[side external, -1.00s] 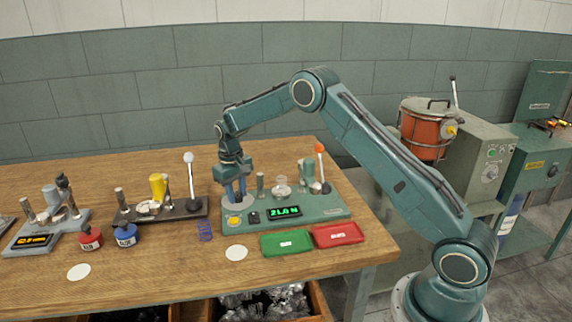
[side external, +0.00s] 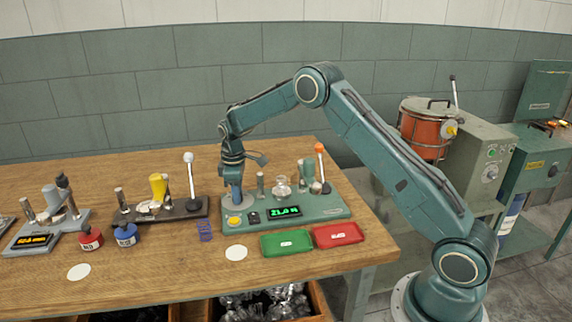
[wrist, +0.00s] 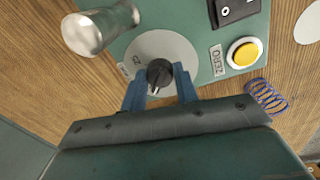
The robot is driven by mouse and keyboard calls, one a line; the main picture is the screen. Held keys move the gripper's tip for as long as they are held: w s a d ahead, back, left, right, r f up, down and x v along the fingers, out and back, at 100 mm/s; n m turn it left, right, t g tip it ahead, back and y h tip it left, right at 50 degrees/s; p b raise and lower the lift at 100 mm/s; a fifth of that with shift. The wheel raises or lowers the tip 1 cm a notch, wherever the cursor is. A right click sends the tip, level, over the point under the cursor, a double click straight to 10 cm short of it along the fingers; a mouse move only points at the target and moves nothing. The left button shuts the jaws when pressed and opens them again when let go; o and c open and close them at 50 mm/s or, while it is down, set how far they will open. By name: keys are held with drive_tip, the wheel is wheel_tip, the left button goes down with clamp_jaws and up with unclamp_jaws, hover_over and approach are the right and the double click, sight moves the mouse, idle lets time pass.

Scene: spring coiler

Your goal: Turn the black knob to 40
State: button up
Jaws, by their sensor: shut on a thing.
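The black knob (wrist: 158,73) sits on a round grey dial plate (wrist: 172,50) on the green spring coiler (side external: 325,208). A white pointer line on the knob faces my gripper's side in the wrist view. My gripper (wrist: 160,85) has its blue fingers on either side of the knob and is shut on it. In the side view my gripper (side external: 236,203) points down at the coiler's left end and hides the knob. The coiler's green display (side external: 284,211) is lit, but its digits are too small to read surely.
A yellow button (wrist: 243,54) marked ZERO and a black switch (wrist: 234,10) lie close to the knob. A metal post (wrist: 100,30) stands beside the dial. A blue spring (wrist: 266,96) lies on the wood. Green (side external: 287,243) and red (side external: 338,234) trays sit in front.

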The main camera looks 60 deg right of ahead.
drive_tip(key=shift+r, duration=0.1)
idle(0.3)
drive_tip(key=o, duration=1)
drive_tip(key=r, duration=1.3)
drive_tip(key=shift+s+a+r, duration=0.2)
drive_tip(key=shift+a+r, duration=0.15)
